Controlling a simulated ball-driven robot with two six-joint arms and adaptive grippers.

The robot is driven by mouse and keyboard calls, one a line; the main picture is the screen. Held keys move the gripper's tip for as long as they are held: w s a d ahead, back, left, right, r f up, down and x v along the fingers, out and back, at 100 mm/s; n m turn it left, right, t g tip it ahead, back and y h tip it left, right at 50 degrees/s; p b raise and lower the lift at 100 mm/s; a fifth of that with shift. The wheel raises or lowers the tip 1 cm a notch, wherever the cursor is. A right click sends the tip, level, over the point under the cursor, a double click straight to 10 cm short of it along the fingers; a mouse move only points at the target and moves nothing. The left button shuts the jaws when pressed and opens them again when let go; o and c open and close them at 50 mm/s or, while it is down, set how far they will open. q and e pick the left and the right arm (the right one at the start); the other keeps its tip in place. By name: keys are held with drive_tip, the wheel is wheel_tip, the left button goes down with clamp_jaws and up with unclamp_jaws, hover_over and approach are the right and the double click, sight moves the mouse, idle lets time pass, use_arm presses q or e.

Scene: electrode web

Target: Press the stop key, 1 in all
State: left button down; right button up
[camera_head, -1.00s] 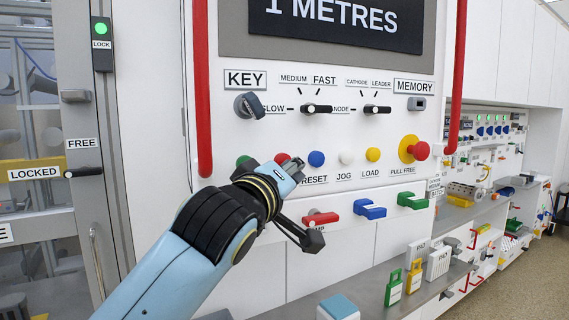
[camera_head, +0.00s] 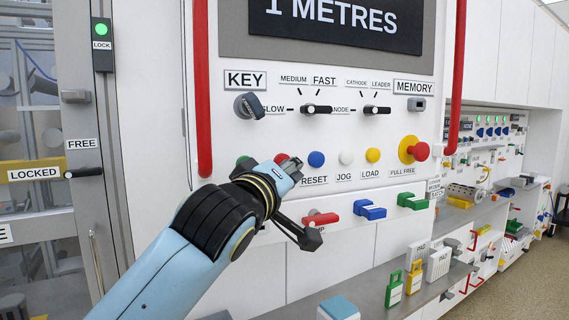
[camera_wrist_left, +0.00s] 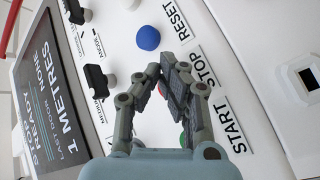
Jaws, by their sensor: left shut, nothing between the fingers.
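The red stop key (camera_head: 282,158) shows only partly in the head view, between the green start key (camera_head: 243,160) and the blue reset key (camera_head: 316,159), behind my left gripper. In the left wrist view the STOP label (camera_wrist_left: 204,67) is plain beside my fingers, and the key is mostly hidden behind them. My left gripper (camera_wrist_left: 168,76) is shut and empty, its fingertips in front of the panel by the stop key. I cannot tell whether they touch the key. The green start key also peeks out below the fingers in the wrist view (camera_wrist_left: 183,140). My right gripper is not in view.
To the right of the reset key are a white jog key (camera_head: 346,158), a yellow load key (camera_head: 373,155) and a red pull knob (camera_head: 420,151). A red vertical rail (camera_head: 203,90) stands left.

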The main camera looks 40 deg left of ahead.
use_arm(q)
drive_tip(key=shift+s+d, duration=0.45)
drive_tip(key=shift+d, duration=0.25)
drive_tip(key=s+d, duration=0.1)
drive_tip(key=d+p, duration=0.1)
drive_tip(key=d, duration=0.1)
drive_tip(key=s+d+p, duration=0.1)
drive_tip(key=shift+s+d+f, duration=0.1)
drive_tip(key=shift+s+d, duration=0.05)
drive_tip(key=shift+s, duration=0.15)
idle(0.4)
